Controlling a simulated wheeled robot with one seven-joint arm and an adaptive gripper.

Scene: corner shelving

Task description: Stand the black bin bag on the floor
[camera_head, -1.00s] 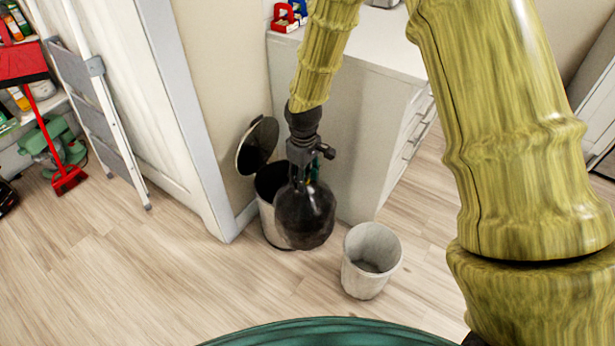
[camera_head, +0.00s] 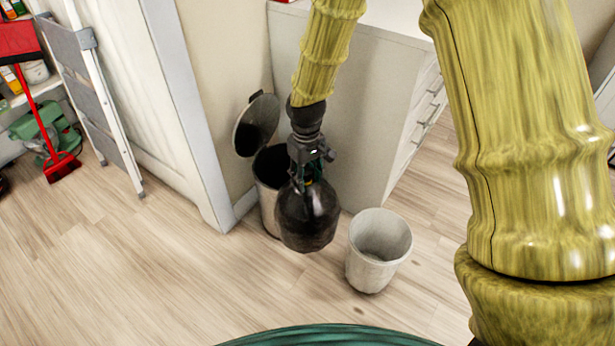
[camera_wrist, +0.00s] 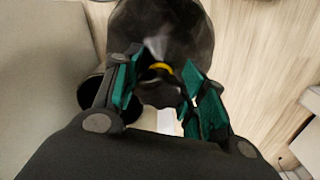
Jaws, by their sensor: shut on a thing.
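The black bin bag (camera_head: 308,217) is round and dark, with a yellow tie (camera_wrist: 160,67) at its neck. My gripper (camera_head: 305,180) points down from above and is shut on the neck of the bag. In the wrist view the green finger pads of my gripper (camera_wrist: 160,88) are on either side of the neck, and the bag (camera_wrist: 165,28) fills the top middle. The bag hangs in front of the open pedal bin (camera_head: 266,200) and hides part of it. I cannot tell for sure how far the bag's bottom is above the floor (camera_head: 240,285).
A white open bin (camera_head: 372,270) stands to the right of the bag. The pedal bin's lid (camera_head: 256,125) is raised against the wall. A white drawer cabinet (camera_head: 345,120) stands behind. A step ladder (camera_head: 95,90) and red broom (camera_head: 60,165) are at left. The floor at front left is clear.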

